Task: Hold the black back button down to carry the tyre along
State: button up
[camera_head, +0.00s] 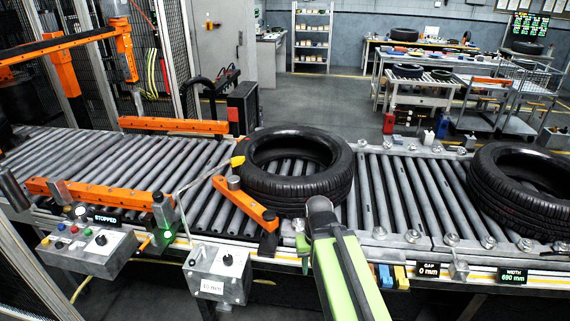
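A black tyre (268,184) lies flat on the grey roller conveyor (195,194), right of centre, beside an angled orange guide arm (246,205). A second tyre (503,201) lies further right on the rollers. A small grey box (222,284) at the near edge has a round black control (228,260) on top; its label is too small to read. A wider button box (90,252) at the left carries several coloured buttons and a black one (100,240). I cannot tell which is the back button. My green arm reaches up from the bottom centre; my gripper does not show.
A lit display (107,219) reads "STOPPED". Other displays read "GAP 0 mm" (428,270) and "WIDTH 690 mm" (512,275). Orange rails (95,193) flank the left rollers. Yellow and blue blocks (392,275) sit below the near edge, right of my arm.

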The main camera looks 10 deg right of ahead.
aim_at(59, 245)
jog(key=i, duration=0.9)
jog(key=z, duration=0.05)
